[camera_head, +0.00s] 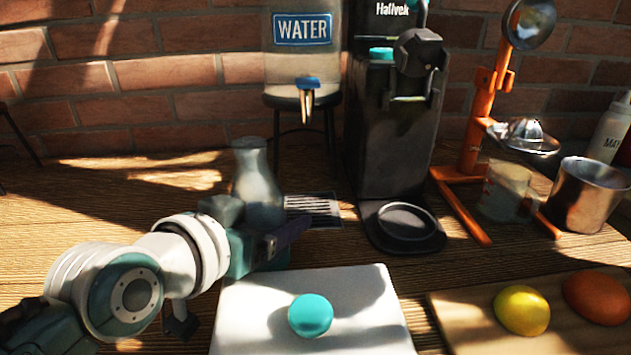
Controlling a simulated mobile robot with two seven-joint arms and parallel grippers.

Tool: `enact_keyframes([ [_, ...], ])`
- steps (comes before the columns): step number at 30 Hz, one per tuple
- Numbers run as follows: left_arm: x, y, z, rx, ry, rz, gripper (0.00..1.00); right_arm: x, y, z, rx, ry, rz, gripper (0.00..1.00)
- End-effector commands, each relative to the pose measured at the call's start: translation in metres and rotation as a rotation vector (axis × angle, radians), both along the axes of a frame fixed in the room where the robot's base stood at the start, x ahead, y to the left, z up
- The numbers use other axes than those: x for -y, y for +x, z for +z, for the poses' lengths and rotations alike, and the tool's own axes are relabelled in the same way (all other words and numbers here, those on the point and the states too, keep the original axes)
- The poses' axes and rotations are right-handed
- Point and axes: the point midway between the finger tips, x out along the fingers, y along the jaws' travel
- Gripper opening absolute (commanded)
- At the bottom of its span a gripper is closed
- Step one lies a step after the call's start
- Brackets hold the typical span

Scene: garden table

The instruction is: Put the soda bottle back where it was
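A grey, carafe-shaped bottle (258,180), which looks like the soda bottle, is upright left of the black soda machine (398,140). My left gripper (257,226) is at its lower part, one dark finger in front of it. The gripper hides the bottle's base, so I cannot tell whether it stands on the table or whether the fingers press on it. A round teal cap (310,315) lies on a white board (375,300) in front. My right gripper is not in view.
A water dispenser (303,60) on a dark stand is behind the bottle, with a slotted drip tray (313,210) below it. An orange citrus press (478,130), a clear cup (507,190) and a metal cup (588,195) are at right. A wooden board (470,325) holds a lemon (521,310) and an orange (598,297).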

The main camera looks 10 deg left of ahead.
Motion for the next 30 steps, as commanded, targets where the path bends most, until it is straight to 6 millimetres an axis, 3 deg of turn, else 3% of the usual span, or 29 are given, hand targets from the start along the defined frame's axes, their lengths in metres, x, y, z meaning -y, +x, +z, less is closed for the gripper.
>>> enact_keyframes([
  [10,0.000,0.001,-0.002,0.006,0.000,0.001,0.00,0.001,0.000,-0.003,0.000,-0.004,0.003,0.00],
  [11,0.000,0.000,-0.002,0.002,0.000,0.000,0.82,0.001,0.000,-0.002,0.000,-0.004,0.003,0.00],
  [15,0.000,0.000,-0.002,0.001,0.001,0.000,0.97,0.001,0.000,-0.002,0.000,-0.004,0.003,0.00],
  [25,0.000,0.000,0.004,0.001,0.001,0.000,1.00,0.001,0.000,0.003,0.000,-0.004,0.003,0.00],
  [30,-0.006,-0.021,0.011,0.000,0.003,-0.001,1.00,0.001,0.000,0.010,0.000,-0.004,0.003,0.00],
])
